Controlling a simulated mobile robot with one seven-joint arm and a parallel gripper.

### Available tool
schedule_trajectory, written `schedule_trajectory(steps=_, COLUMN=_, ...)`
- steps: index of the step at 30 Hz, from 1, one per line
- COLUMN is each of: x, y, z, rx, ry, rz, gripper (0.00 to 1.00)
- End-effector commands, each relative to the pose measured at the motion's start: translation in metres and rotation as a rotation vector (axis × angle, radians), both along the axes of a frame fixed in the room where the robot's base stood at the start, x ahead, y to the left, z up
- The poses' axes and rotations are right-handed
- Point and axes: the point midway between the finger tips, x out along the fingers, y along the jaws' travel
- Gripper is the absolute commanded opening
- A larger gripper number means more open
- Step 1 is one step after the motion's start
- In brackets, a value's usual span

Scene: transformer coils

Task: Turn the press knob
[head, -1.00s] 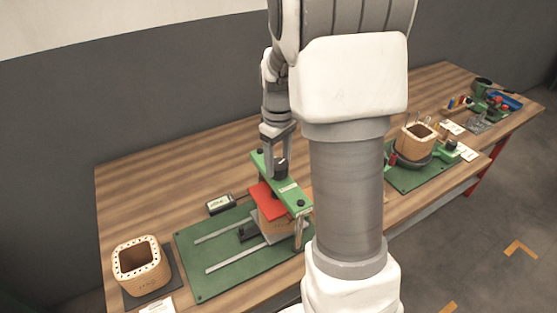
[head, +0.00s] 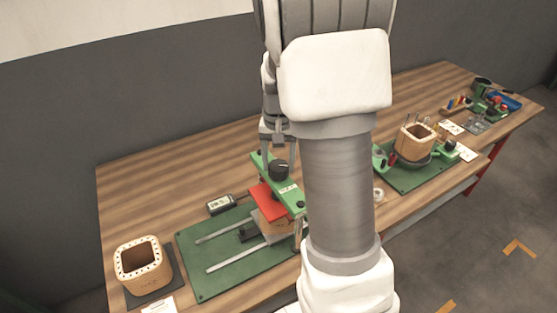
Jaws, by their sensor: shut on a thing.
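The press knob (head: 278,169) is a dark round knob on top of the green crossbar (head: 291,193) of the press. The press stands on a green base plate (head: 215,275), with a red block (head: 267,200) under the crossbar. My gripper (head: 278,146) is just above and behind the knob in the picture. My arm hides the right end of the press.
A wooden coil former (head: 143,278) stands on a dark mat at the front left. A small meter (head: 221,204) lies behind the base plate. Another former (head: 415,139) stands on a green plate at right. The table's back left is clear.

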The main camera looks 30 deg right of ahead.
Motion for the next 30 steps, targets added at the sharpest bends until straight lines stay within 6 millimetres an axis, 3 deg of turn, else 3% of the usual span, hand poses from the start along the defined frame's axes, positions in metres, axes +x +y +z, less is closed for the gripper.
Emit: schedule_trajectory(steps=30, x=0.0007, y=0.0, z=0.0037, rx=-0.002, ry=-0.001, rz=-0.966, gripper=0.08)
